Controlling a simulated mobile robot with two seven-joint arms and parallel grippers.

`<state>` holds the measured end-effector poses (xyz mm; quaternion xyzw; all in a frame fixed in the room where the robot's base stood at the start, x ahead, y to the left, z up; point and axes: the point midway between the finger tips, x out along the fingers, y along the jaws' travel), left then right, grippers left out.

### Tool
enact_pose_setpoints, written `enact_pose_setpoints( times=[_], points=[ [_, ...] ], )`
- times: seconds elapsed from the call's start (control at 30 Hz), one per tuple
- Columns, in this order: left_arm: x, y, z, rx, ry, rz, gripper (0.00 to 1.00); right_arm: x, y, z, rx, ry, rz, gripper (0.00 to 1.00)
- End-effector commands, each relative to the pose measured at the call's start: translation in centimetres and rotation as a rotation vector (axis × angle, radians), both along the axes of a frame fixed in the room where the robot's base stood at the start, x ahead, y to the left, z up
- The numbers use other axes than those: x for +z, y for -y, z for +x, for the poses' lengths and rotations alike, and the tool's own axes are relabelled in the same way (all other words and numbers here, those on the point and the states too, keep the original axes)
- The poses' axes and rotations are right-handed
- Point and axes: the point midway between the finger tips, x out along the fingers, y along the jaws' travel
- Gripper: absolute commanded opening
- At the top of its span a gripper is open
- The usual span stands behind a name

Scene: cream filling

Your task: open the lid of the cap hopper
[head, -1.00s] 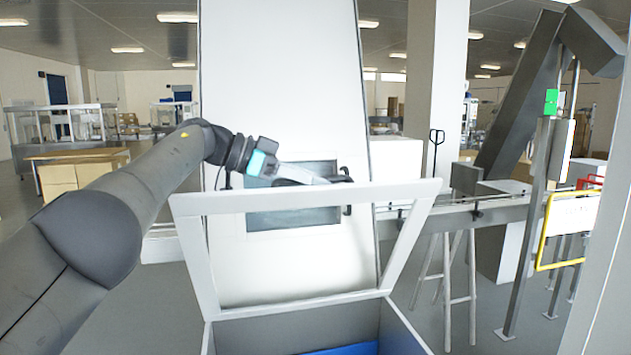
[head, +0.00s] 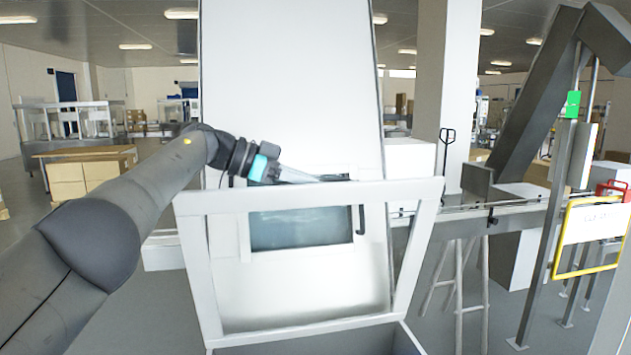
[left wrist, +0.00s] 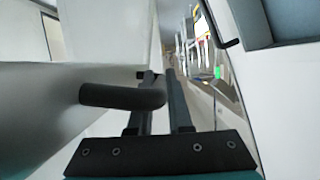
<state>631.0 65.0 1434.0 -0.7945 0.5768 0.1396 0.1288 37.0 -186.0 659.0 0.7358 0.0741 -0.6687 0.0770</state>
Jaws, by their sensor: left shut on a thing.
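The cap hopper's lid (head: 225,325) is a white frame with a wide opening, swung up and standing steeply above the hopper's box (head: 385,340). Only the top of the box shows at the bottom of the head view. My left gripper (head: 318,180) reaches from the left to just behind the lid's top edge, which partly hides the fingertips. In the left wrist view a dark bar handle (left wrist: 115,96) crosses in front of the nearly closed fingers (left wrist: 166,100), which are shut on it. My right gripper is not in view.
A tall white machine panel (head: 290,90) with a dark window (head: 300,228) stands close behind the lid. A conveyor (head: 520,213) and a post with a green box (head: 571,104) are on the right. Cardboard boxes (head: 85,178) stand at the far left.

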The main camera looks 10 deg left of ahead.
Motion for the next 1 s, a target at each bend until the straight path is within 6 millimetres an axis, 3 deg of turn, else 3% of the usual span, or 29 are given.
enact_pose_setpoints(
  times=[0.27,0.3,0.57,0.83,1.0],
  points=[
    [-0.2,-0.1,0.1,0.004,-0.002,0.004,0.00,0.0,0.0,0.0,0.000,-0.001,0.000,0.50],
    [-0.2,-0.1,0.1,0.004,-0.002,0.004,0.18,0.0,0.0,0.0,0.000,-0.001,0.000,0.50],
    [-0.1,-0.1,0.0,0.001,-0.001,0.003,0.47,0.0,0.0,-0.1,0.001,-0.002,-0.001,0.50],
    [0.0,-0.1,0.0,0.001,0.000,0.001,0.47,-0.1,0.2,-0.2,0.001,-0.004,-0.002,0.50],
    [0.5,-1.7,-0.5,0.002,0.002,0.001,0.47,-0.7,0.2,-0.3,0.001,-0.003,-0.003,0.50]
  ],
)
